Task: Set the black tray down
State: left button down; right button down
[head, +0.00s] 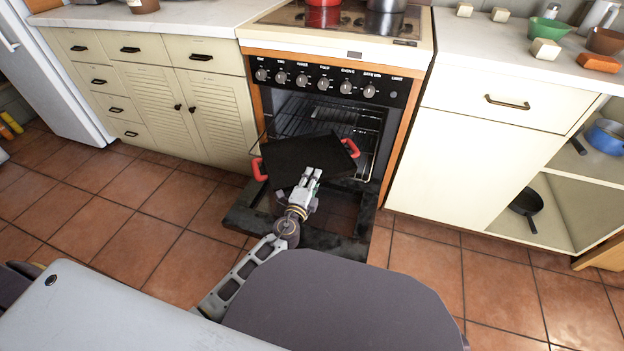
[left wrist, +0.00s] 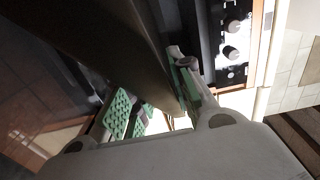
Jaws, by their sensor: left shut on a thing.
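The black tray (head: 290,155) has red handles at its left and right ends. It is in front of the open oven (head: 325,118), above the lowered oven door (head: 345,238), and is turned at an angle. My left gripper (head: 311,174) is shut on the tray's near edge. In the left wrist view, the tray (left wrist: 105,35) shows as a dark slab running between the green-padded fingers (left wrist: 152,98). Whether the tray touches the rack or door is hidden. My right gripper is not in view.
A wire rack (head: 335,125) shows inside the oven. A red pot (head: 323,16) and a dark pot (head: 384,24) stand on the stove top. Cabinets flank the oven. A pan (head: 526,203) lies on an open shelf at right. The tiled floor is clear.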

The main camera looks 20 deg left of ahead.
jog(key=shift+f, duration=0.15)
pick_arm(q)
jog(key=c, duration=1.2)
grip_release()
jog(key=shift+c, duration=0.2)
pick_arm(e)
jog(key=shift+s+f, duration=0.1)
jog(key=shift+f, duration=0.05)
pick_arm(q)
jog(key=shift+r, duration=0.1)
jog(key=shift+r+p, duration=0.25)
jog(key=shift+p, duration=0.15)
jog(key=shift+s+r, duration=0.1)
jog(key=shift+s, duration=0.9)
jog(key=s, duration=1)
jog(key=shift+a, duration=0.25)
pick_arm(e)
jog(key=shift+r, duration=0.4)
